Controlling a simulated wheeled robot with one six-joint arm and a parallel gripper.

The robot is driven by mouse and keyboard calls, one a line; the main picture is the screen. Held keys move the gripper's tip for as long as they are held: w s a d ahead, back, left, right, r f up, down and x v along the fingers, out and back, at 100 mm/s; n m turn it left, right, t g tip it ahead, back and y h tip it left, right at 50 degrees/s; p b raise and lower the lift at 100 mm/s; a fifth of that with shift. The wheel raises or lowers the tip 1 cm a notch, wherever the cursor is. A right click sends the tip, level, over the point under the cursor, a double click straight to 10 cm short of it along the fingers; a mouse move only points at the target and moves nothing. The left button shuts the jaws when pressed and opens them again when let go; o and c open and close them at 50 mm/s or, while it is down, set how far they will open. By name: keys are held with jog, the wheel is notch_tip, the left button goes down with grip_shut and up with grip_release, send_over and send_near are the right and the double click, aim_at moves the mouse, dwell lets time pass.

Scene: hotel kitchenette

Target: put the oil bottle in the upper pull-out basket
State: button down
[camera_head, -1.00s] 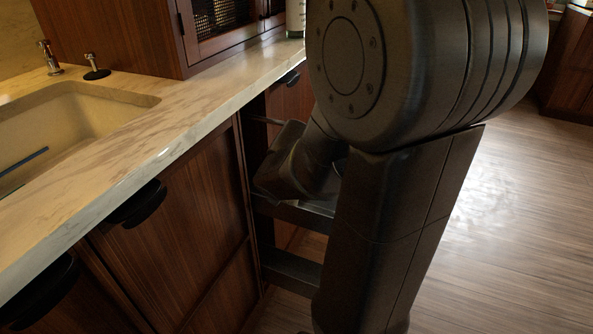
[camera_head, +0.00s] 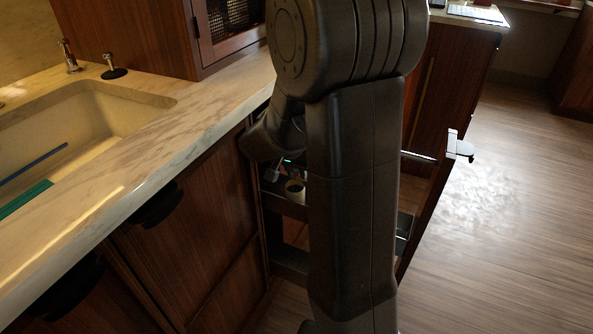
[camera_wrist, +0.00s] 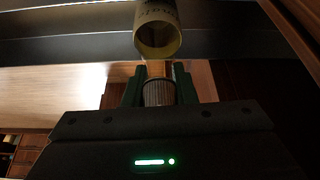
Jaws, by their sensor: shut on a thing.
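In the wrist view, my gripper (camera_wrist: 158,90) is shut on the oil bottle (camera_wrist: 158,93). Its dark ridged cap sits between the fingers, with an amber part beyond. The bottle's far end is hard to make out. In the head view my arm hides most of the gripper, and the bottle cannot be made out clearly. The upper pull-out basket (camera_head: 284,206) shows left of my arm, below the counter. Its middle is hidden behind my arm.
A pale open-topped round container (camera_wrist: 158,32) is just beyond the bottle; a similar cup (camera_head: 295,188) stands in the upper basket. A lower basket (camera_head: 290,264) is beneath. The pull-out's front panel has a handle (camera_head: 460,148) at right. The counter edge (camera_head: 215,135) lies left.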

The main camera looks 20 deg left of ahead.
jog(key=c, duration=1)
grip_release()
jog(key=shift+f, duration=0.1)
jog(key=shift+s+r, duration=0.15)
jog(key=shift+r, duration=0.3)
jog(key=s, duration=1.2)
jog(key=shift+s+d+r+p, duration=0.1)
jog(key=shift+d+r+p, duration=0.05)
jog(key=shift+d+p, duration=0.15)
